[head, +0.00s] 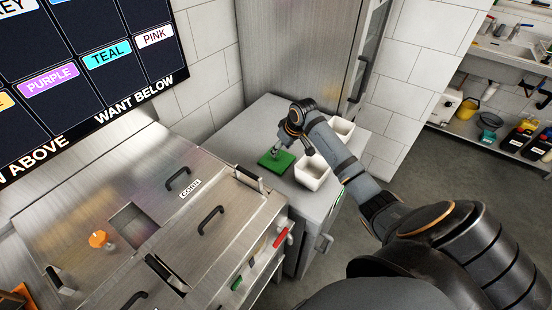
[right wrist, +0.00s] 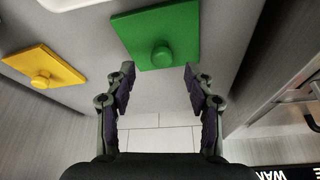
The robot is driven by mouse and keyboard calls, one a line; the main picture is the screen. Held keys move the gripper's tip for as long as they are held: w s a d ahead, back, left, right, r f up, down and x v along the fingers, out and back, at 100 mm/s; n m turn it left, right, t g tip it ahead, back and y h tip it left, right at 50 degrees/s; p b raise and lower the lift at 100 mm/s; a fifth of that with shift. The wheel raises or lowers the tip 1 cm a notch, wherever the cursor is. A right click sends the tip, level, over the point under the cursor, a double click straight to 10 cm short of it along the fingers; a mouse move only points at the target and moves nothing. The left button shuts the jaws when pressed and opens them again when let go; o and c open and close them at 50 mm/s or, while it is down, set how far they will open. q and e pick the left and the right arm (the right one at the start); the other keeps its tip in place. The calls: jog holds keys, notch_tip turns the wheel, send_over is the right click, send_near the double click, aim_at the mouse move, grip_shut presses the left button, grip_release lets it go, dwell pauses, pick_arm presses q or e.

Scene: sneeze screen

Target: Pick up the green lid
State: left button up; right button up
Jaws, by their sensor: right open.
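The green lid (head: 269,162) is a flat square with a small round knob and lies on the grey counter. In the right wrist view the green lid (right wrist: 150,30) is just beyond my fingertips, with its knob near the middle between them. My right gripper (head: 277,151) is over the lid; in the right wrist view the gripper (right wrist: 160,76) is open and empty, one finger on each side of the knob's line. I see no contact with the knob. My left gripper is not in view.
A yellow lid (right wrist: 45,65) lies beside the green one in the wrist view. White bins (head: 313,173) stand right of the green lid in the head view. A steel counter with handled covers (head: 150,200) and an orange knob (head: 98,239) is at the left. A tall steel cabinet (head: 300,50) stands behind.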

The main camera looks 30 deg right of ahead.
aim_at(277, 158)
jog(key=p+x, duration=0.1)
jog(key=x, duration=0.4)
jog(key=shift+w+a, duration=0.1)
jog(key=shift+a, duration=0.05)
jog(key=shift+r, duration=0.15)
jog(key=c, duration=1.1)
